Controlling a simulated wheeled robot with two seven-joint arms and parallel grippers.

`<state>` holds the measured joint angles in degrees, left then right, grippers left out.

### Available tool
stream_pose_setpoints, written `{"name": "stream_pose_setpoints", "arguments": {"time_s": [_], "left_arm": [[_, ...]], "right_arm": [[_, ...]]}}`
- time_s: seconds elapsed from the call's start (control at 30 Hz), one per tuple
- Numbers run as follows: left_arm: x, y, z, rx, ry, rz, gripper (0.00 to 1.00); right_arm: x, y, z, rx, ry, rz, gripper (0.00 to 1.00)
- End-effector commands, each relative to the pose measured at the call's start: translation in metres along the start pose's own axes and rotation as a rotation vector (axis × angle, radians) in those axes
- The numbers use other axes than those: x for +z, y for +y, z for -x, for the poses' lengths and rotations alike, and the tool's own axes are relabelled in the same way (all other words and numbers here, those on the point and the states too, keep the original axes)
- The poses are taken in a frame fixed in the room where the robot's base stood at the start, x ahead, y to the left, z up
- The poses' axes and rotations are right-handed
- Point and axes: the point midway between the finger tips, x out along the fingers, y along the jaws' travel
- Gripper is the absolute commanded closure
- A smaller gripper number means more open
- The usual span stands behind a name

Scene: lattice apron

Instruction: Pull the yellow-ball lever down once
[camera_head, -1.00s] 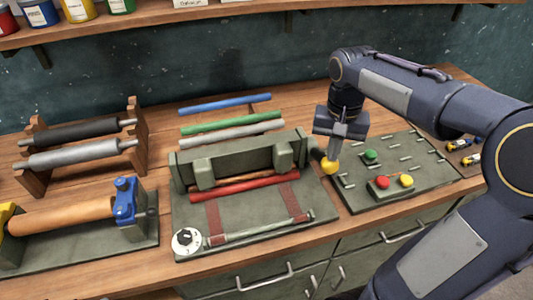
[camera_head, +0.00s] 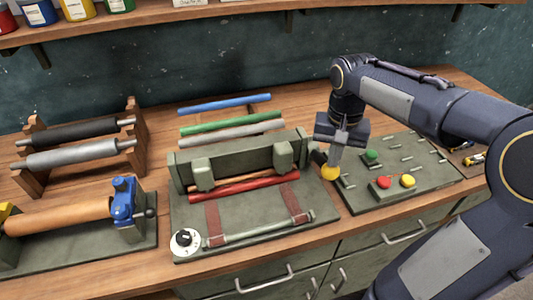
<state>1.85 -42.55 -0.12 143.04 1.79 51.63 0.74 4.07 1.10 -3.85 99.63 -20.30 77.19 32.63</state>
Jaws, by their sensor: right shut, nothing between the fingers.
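The yellow-ball lever (camera_head: 331,173) sticks out at the right end of the grey-green press machine (camera_head: 235,158). Its yellow ball is low, beside the machine's right side. My right gripper (camera_head: 334,164) is shut and points down, with its fingertips at the top of the ball. They look to be touching it, but the exact contact is hidden. My left gripper is not in view.
A button panel (camera_head: 425,170) with green, red and yellow knobs lies just right of the lever. Red, green, grey and blue rods (camera_head: 225,104) lie around the machine. A roller rack (camera_head: 75,148) and a blue-clamped roller (camera_head: 60,216) stand at left.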

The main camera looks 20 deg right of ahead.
Motion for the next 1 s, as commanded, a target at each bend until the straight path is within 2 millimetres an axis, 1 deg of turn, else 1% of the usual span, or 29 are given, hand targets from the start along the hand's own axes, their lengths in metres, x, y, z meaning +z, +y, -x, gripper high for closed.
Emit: {"name": "stream_pose_setpoints", "arguments": {"time_s": [0.17, 0.8, 1.0], "left_arm": [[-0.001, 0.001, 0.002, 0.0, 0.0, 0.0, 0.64], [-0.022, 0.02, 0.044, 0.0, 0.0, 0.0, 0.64], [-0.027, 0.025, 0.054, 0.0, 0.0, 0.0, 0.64]], "right_arm": [[-0.001, 0.0, 0.001, 0.001, -0.001, 0.0, 1.0], [-0.023, -0.013, 0.046, 0.002, -0.002, 0.0, 1.0], [-0.029, -0.016, 0.056, 0.002, -0.003, 0.0, 1.0]]}}
